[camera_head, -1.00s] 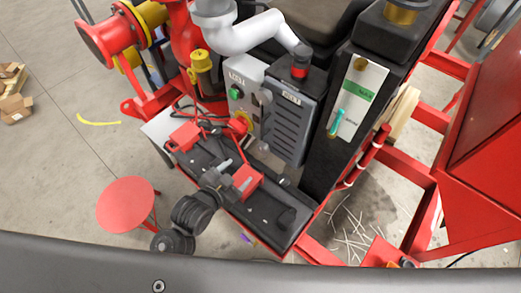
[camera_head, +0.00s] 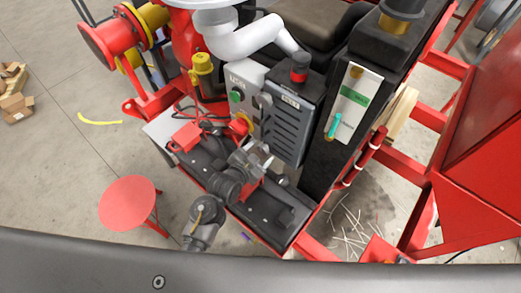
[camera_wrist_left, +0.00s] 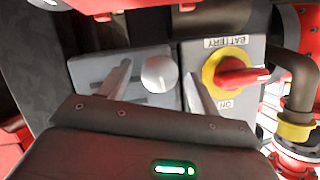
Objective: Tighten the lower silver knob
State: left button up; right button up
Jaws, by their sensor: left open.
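A round silver knob (camera_wrist_left: 159,73) shows in the left wrist view on a grey panel face, between the two fingers of my left gripper (camera_wrist_left: 158,86). The fingers are apart on either side of it, and I see a gap to each finger. In the head view my left gripper (camera_head: 262,160) is open in front of the lower part of the grey control box (camera_head: 288,120) and covers what lies behind it. A second silver knob (camera_head: 264,99) sits higher on the box. My right gripper is not in view.
A red rotary switch on a yellow disc (camera_wrist_left: 232,73), marked BATTERY and ON, sits beside the knob. A black tray (camera_head: 205,160) with a red clamp lies below the box. A black column (camera_head: 340,150) stands to the right, and a red stool (camera_head: 127,202) at left.

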pick_arm(q)
jog(key=shift+w+d+f, duration=0.1)
jog(key=shift+w+d, duration=0.05)
jog(key=shift+w, duration=0.2)
jog(key=shift+c, duration=0.2)
jog(key=c, duration=0.9)
jog(key=shift+n+g+h+p, duration=0.3)
jog(key=shift+n+p, duration=0.1)
jog(key=shift+p, duration=0.35)
jog(key=shift+r+n+p, duration=0.2)
jog(key=shift+n+p, duration=0.3)
jog(key=shift+p, duration=0.05)
jog(key=shift+n+g+h+p, duration=0.5)
jog(key=shift+n+h+p, duration=0.3)
jog(key=shift+n+p, duration=0.1)
jog(key=shift+w+f+n+h, duration=0.15)
jog(key=shift+n+h, duration=0.15)
jog(key=shift+n, duration=0.2)
